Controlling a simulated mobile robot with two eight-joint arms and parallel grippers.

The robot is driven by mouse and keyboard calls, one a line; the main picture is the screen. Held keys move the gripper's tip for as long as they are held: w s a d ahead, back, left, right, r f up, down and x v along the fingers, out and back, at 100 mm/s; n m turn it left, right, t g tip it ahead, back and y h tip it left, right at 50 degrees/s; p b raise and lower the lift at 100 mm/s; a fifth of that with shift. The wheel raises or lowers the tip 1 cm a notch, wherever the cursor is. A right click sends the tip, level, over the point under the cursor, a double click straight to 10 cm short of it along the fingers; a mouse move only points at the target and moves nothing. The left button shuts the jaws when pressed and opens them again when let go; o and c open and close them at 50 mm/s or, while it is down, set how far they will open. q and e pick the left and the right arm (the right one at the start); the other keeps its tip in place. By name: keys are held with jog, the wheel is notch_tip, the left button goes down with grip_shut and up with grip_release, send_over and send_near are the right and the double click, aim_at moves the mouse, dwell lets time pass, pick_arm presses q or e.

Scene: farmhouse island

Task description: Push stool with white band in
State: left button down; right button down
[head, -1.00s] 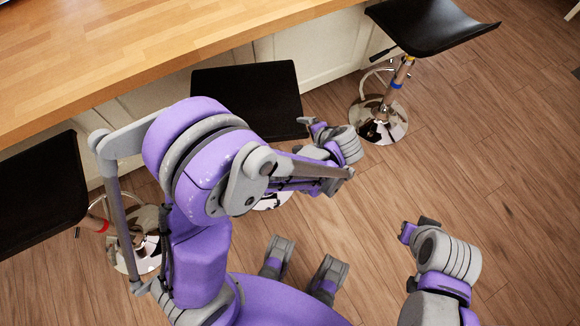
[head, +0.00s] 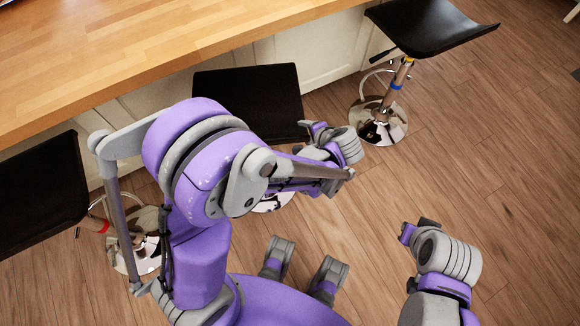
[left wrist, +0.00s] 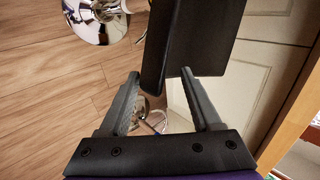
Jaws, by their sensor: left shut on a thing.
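The middle stool's black seat (head: 250,95) stands at the island's side, partly behind my left arm in the head view. Its post is hidden there, so I cannot see a white band; part of its chrome base shows below my arm. My left gripper (head: 307,130) is at the seat's right edge. In the left wrist view, the black seat (left wrist: 212,38) lies at the fingertips of my left gripper (left wrist: 160,85), which is shut on it. My right gripper (head: 408,232) is over the floor at the right, and its jaws are unclear.
The wooden-topped island (head: 150,60) runs along the upper left. A stool with blue and yellow bands (head: 425,25) stands at the upper right. A red-banded stool (head: 40,190) stands at the left. The wooden floor (head: 490,150) is clear at the right.

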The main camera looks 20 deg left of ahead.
pick_arm(q)
jog(key=shift+d+f, duration=0.1)
jog(key=shift+f, duration=0.3)
jog(key=shift+w+a, duration=0.65)
jog(key=shift+a, duration=0.35)
jog(key=c, duration=0.5)
grip_release()
jog(key=o, duration=0.5)
jog(key=shift+w+a, duration=0.2)
jog(key=shift+d, duration=0.1)
jog(key=shift+r, duration=0.15)
